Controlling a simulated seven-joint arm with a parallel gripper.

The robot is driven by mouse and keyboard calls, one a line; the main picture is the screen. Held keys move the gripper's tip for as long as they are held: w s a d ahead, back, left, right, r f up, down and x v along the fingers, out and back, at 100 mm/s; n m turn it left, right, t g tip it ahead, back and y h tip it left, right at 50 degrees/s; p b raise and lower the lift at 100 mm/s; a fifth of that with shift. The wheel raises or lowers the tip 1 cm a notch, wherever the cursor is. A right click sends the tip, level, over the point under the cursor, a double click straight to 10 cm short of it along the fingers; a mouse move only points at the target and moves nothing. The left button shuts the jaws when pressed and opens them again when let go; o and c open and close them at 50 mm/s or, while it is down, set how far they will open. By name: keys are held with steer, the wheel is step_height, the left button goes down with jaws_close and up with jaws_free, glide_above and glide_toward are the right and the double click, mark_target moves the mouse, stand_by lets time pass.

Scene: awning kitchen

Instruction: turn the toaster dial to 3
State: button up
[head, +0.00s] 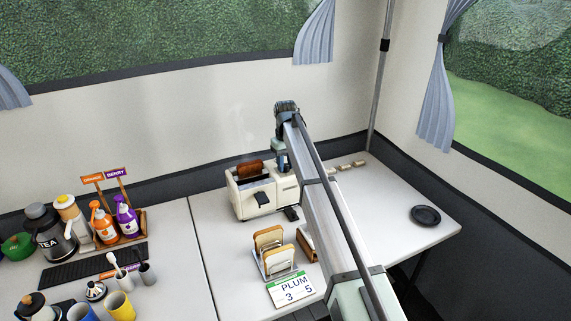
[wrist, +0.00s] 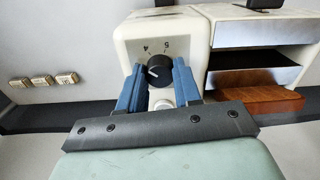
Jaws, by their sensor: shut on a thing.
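A cream toaster (head: 262,196) stands on the counter by the back wall, with browned toast (head: 249,169) in a slot. In the wrist view the toaster (wrist: 135,35) shows its end panel with a round black dial (wrist: 159,66). The numbers 4 and 5 show on the panel at the dial's edge; other numbers are hidden. A white mark on the dial points left and slightly down in that view. My gripper (wrist: 160,72) has its blue fingers shut on the dial, one on each side. In the head view my arm hides the dial.
A toast rack (head: 272,252) with bread and a card (head: 291,289) reading "PLUM 3 5" stand in front of the toaster. Small labelled blocks (head: 350,165) lie behind it on the right. A black plate (head: 426,215) lies on the right counter, with clear surface around it.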

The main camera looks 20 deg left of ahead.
mark_target(286, 165)
steer(key=n, duration=0.5)
steer(key=shift+n, duration=0.4)
stand_by(0.3)
steer(key=o, duration=1)
steer(key=shift+o, duration=0.2)
step_height(286, 165, up, 14)
steer(key=shift+f, duration=0.1)
